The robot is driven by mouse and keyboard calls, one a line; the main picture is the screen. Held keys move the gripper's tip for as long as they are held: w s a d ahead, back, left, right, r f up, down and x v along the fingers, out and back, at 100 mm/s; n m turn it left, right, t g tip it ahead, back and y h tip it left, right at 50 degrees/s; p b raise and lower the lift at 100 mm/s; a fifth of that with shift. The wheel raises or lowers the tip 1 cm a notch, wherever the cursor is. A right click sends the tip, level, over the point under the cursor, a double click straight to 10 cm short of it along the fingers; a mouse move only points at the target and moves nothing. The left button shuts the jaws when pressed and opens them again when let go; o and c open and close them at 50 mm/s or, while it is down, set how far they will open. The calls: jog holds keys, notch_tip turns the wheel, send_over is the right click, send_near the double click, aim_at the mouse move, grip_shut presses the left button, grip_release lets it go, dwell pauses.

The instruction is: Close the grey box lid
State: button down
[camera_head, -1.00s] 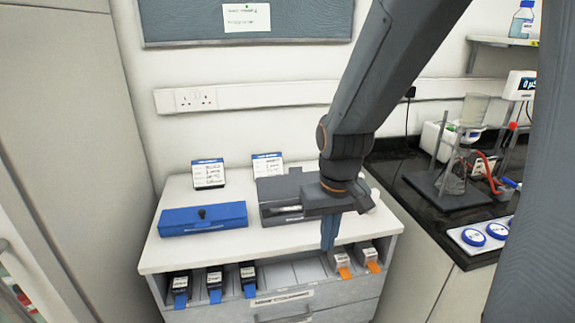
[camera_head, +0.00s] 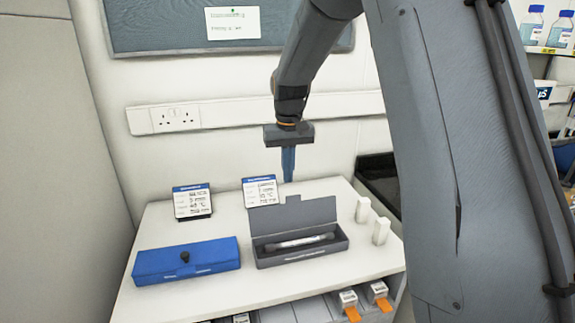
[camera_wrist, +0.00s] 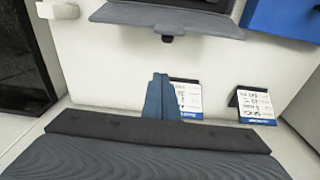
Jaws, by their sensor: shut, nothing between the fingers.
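The grey box (camera_head: 300,254) stands on the white cabinet top with its lid (camera_head: 293,216) raised at the back. A grey-white cylindrical item (camera_head: 299,241) lies inside it. My gripper (camera_head: 288,178) is shut and empty, pointing down above and behind the lid. In the wrist view my gripper's blue fingers (camera_wrist: 160,97) are together, and the lid (camera_wrist: 165,17) shows at the top, apart from the fingers. The box interior is mostly out of the wrist view.
A closed blue box (camera_head: 186,261) with a black knob stands left of the grey box. Two label cards (camera_head: 192,201) (camera_head: 260,191) stand behind the boxes. Two small white pieces (camera_head: 363,210) (camera_head: 381,231) stand at the right. The wall is close behind.

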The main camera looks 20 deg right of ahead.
aim_at(293, 211)
jog(key=s+f+p, duration=0.2)
jog(key=f, duration=0.1)
jog(key=s+f+p, duration=0.1)
jog(key=shift+s+f, duration=0.25)
jog(key=shift+f, duration=0.1)
dwell(0.4)
